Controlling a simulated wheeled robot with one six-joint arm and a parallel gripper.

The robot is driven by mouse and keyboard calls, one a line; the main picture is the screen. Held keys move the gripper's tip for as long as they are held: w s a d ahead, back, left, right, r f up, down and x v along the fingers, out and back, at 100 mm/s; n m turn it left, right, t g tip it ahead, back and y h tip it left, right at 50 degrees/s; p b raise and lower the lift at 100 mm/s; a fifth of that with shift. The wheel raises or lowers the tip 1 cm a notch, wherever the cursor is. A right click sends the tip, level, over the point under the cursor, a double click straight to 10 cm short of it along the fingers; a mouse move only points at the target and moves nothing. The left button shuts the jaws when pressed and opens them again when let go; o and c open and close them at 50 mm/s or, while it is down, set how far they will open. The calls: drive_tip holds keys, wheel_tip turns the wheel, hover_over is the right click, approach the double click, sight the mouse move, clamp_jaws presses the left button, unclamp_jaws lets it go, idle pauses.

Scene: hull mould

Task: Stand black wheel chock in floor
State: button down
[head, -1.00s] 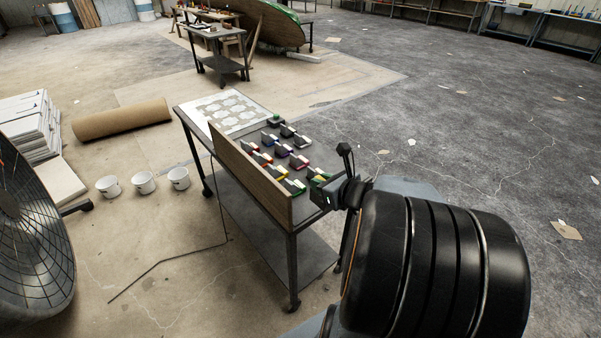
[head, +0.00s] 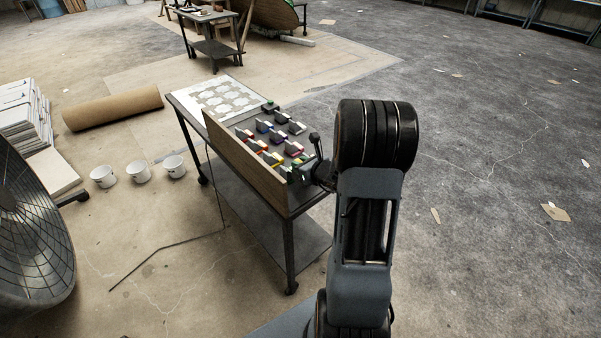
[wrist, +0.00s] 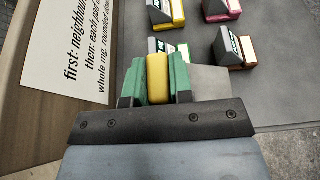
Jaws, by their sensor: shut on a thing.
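My gripper (wrist: 157,98) shows in the wrist view with green fingers closed on a yellow block (wrist: 157,72). In the head view my gripper (head: 294,177) is at the near end of the cart top, beside the upright board; the arm partly hides it. Several small grey wedge-shaped blocks with coloured bases stand in rows on the cart, among them a pink-based one (wrist: 221,9) and a yellow-based one (wrist: 166,13). A dark block with green (head: 269,106) stands at the far end of the rows. I cannot tell which piece is the black wheel chock.
The cart (head: 232,123) carries a white patterned sheet (head: 219,97) and an upright wooden board (head: 243,158), with a printed sign (wrist: 69,50) on its inner side. The grey floor (head: 480,140) at right is largely open.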

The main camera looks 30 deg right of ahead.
drive_tip(key=shift+w+f, duration=0.15)
drive_tip(key=shift+f, duration=1.55)
drive_tip(key=shift+f, duration=0.1)
drive_tip(key=shift+f+b, duration=0.15)
drive_tip(key=shift+b, duration=0.15)
drive_tip(key=c, duration=1)
unclamp_jaws()
